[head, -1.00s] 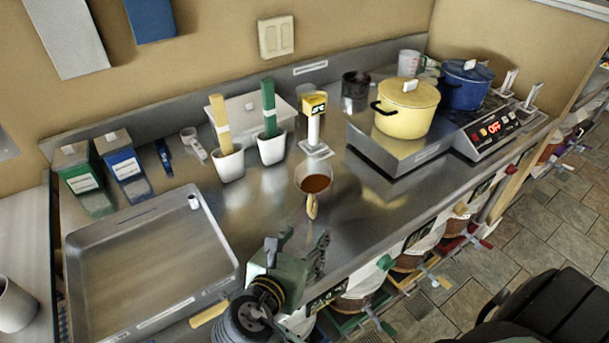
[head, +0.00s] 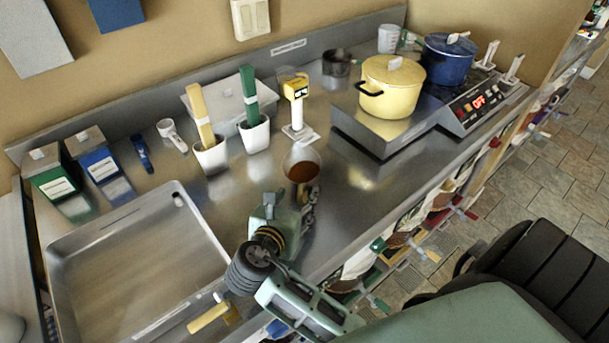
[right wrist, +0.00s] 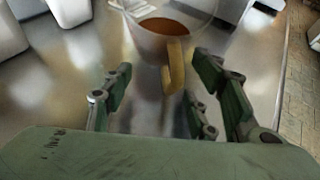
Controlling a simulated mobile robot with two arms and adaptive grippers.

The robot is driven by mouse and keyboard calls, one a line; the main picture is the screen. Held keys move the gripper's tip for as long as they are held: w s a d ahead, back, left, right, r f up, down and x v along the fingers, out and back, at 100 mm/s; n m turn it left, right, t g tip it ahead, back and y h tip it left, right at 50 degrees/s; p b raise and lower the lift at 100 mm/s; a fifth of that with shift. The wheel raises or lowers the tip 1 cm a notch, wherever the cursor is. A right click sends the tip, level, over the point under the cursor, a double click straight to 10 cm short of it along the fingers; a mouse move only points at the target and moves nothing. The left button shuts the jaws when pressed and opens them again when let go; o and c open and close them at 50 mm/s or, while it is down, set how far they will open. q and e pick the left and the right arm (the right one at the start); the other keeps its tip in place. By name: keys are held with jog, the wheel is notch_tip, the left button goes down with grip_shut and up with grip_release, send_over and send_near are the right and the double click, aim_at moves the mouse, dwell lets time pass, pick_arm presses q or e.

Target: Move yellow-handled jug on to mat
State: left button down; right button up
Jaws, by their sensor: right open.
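The clear jug of brown liquid (head: 301,164) stands upright on the steel counter (head: 348,205). The jug (right wrist: 148,48) also shows in the right wrist view, with its yellow handle (right wrist: 175,66) turned towards my right gripper. My right gripper (head: 292,200) is open, just in front of the jug. In the right wrist view its fingers (right wrist: 163,88) stand either side of the handle's line, with the handle slightly beyond the tips and apart from them. In the head view the gripper hides the handle. I cannot make out a mat. My left gripper is out of view.
A shallow steel tray (head: 78,243) fills the counter's left. A yellow-topped stand (head: 297,110) is close behind the jug. White cups (head: 210,158) with yellow and green strips stand behind left. A yellow pot (head: 391,88) and a blue pot (head: 448,62) sit on hobs at right.

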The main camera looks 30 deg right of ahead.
jog(key=c, duration=0.9)
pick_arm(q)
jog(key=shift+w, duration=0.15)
pick_arm(e)
grip_shut()
